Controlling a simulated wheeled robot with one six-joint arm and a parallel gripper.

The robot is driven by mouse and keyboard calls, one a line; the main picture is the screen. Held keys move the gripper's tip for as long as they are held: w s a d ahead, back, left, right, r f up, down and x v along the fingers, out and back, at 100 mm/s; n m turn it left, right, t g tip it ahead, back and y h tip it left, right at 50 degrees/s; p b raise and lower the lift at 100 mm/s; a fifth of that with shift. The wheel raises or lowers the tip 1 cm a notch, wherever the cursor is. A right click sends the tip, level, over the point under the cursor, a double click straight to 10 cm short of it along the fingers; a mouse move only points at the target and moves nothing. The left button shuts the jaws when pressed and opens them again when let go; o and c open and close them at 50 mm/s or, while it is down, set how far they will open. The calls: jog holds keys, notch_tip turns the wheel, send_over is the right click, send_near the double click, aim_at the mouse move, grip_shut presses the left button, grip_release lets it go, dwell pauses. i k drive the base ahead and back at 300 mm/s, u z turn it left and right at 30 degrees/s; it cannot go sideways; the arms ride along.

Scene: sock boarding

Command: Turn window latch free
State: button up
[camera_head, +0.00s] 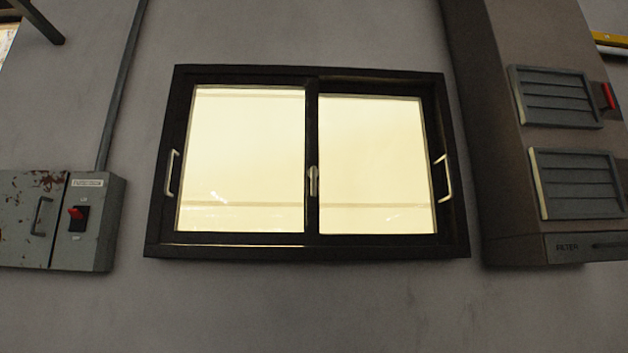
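A dark-framed window (312,240) with two bright panes is set in the grey wall straight ahead. The window latch (313,182) is a small pale lever on the middle upright between the panes. It stands about vertical; whether it is locked or free cannot be told from here. A pale pull handle (171,174) is on the left side of the frame, and another pull handle (443,177) is on the right side. Both panes look closed. My gripper is not in view.
A grey electrical box (100,240) with a red switch (76,212) is on the wall at left, with a conduit (122,85) rising from it. A large brown-grey unit with vents (578,184) stands out at right. The wall below the window is clear.

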aim_at(313, 171)
jog(key=k, duration=0.5)
jog(key=z, duration=0.85)
jog(key=i, duration=0.9)
jog(key=u, duration=1.45)
